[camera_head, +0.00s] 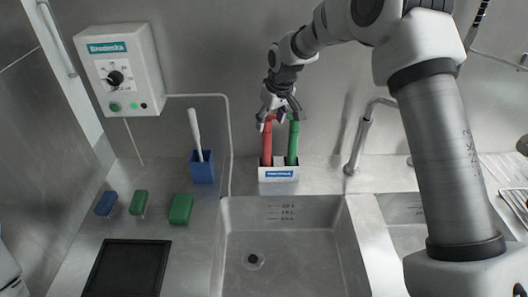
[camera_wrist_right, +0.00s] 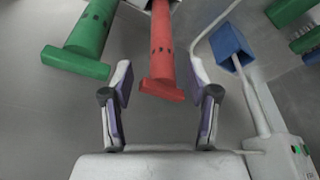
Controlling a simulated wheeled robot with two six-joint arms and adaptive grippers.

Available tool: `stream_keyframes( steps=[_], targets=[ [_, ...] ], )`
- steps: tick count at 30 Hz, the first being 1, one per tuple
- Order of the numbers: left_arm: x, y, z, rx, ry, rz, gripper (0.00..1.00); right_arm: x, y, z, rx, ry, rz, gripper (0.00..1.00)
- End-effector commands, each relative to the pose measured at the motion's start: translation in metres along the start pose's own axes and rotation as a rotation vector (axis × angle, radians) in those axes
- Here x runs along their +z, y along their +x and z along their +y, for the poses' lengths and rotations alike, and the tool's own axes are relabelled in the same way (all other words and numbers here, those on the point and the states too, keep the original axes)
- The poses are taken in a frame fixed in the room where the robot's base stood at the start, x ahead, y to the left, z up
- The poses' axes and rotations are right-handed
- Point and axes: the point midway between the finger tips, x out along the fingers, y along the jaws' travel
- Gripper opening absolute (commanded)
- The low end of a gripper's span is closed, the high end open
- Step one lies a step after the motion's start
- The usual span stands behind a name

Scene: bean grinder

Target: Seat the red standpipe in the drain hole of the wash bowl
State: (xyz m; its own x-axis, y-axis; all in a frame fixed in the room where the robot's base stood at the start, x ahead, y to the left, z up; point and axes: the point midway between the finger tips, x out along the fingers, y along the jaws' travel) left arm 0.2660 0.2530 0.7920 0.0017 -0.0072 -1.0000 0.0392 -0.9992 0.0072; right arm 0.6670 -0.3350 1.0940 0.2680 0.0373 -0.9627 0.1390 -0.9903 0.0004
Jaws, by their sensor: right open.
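The red standpipe (camera_head: 267,146) stands upright in a white holder (camera_head: 279,173) behind the wash bowl (camera_head: 237,217), beside a green standpipe (camera_head: 293,145). My right gripper (camera_head: 278,116) is at the tops of the pipes. In the right wrist view, its open fingers (camera_wrist_right: 161,72) lie on either side of the red standpipe (camera_wrist_right: 162,45), with gaps visible. The green standpipe (camera_wrist_right: 88,35) is outside the fingers, to the left. The drain hole (camera_head: 252,260) in the bowl's floor is uncovered in the head view. My left gripper is out of view.
A faucet (camera_head: 367,135) stands right of the holder, near a second basin (camera_head: 400,207). A blue cup (camera_head: 202,167) with a white-handled brush is left of it. The bowl is clear.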

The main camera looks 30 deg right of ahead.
Motion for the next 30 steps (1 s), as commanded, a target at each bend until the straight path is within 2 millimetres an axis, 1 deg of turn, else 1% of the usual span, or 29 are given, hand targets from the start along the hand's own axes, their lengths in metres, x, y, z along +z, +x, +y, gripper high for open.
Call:
stream_keyframes(
  steps=[1,5,6,9,15,16,17,18,21,30],
  targets=[
    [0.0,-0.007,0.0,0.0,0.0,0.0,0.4,-0.002,0.004,-0.001,0.0,0.0,-0.004,0.6],
    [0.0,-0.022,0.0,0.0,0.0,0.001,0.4,-0.007,0.025,-0.003,0.0,0.0,-0.005,0.6],
    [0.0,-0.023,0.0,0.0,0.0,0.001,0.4,-0.007,0.035,-0.003,0.0,0.001,-0.004,0.6],
    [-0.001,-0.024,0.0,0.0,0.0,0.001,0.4,-0.007,0.047,-0.003,0.0,-0.001,-0.002,0.6],
    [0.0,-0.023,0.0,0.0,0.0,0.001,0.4,-0.007,0.051,-0.003,0.0,0.0,0.001,0.6],
    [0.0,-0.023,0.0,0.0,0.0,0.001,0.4,-0.007,0.051,-0.003,0.0,0.0,0.0,0.56],
    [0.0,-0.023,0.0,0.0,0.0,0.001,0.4,-0.007,0.051,-0.003,0.0,0.0,0.0,0.46],
    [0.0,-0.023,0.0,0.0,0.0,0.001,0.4,-0.007,0.051,-0.003,0.0,0.0,0.0,0.31],
    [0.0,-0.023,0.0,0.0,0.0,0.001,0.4,-0.006,0.051,-0.003,0.0,0.0,0.0,0.0],
    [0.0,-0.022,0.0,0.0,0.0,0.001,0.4,-0.006,0.051,-0.003,0.0,0.0,0.0,0.0]
  ],
)
